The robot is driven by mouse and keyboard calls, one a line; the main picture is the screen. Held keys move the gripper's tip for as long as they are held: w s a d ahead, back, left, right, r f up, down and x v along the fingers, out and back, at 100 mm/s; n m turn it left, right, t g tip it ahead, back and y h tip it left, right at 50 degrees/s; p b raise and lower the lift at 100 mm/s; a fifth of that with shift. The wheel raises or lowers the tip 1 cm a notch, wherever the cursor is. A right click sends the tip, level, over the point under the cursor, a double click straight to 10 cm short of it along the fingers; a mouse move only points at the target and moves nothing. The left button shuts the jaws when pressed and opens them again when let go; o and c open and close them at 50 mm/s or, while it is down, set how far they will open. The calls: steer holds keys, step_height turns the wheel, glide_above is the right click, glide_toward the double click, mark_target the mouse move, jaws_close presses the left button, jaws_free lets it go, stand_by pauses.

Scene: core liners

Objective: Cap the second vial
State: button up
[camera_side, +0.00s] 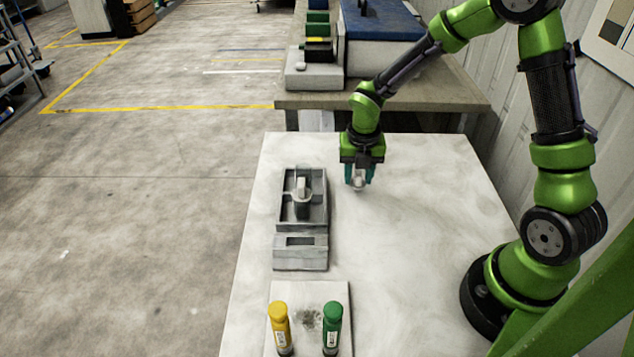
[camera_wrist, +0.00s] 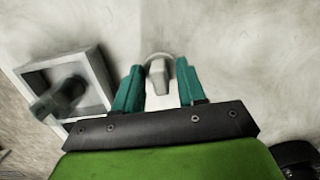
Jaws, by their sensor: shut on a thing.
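My gripper (camera_side: 358,178) is above the white table, right of the grey tray. Its teal fingers, also in the wrist view (camera_wrist: 158,85), are shut on a small light grey piece (camera_wrist: 158,72). I cannot tell for sure whether this piece is a cap. In the side view, a vial with a yellow top (camera_side: 279,322) and a vial with a green top (camera_side: 332,325) stand upright at the front, apart from each other. Both have pale labels. My gripper is far behind them.
The grey tray (camera_side: 322,187) with walled compartments holds a grey upright part (camera_side: 302,190); the tray's rim also shows in the wrist view (camera_wrist: 98,72). A grey slotted block (camera_side: 300,260) sits in front of it. The vials stand on a pale plate (camera_side: 305,292). The table's right half is clear.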

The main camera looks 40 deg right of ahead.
mark_target(358, 172)
step_height(358, 172, up, 8)
steer(key=shift+a+f, duration=0.1)
steer(key=shift+n, duration=0.6)
steer(key=w+a, duration=0.2)
steer(key=w+a+r, duration=0.1)
steer(key=w+a, duration=0.1)
steer(key=a, duration=0.1)
steer(key=w+a+r, duration=0.1)
steer(key=w+a, duration=0.1)
steer(key=shift+a+r, duration=0.15)
steer(key=shift+a, duration=0.1)
jaws_close()
step_height(358, 172, up, 2)
steer(key=w+a, duration=0.2)
steer(key=w, duration=0.1)
steer(key=shift+m, duration=0.6)
steer(key=shift+s+d+f, duration=0.1)
steer(key=shift+s+f, duration=0.05)
steer(key=shift+f, duration=1.3)
steer(key=shift+s+d+f, duration=0.1)
steer(key=shift+s+f, duration=0.05)
steer(key=shift+f, duration=1.25)
steer(key=shift+r, duration=0.4)
steer(key=shift+f, duration=0.2)
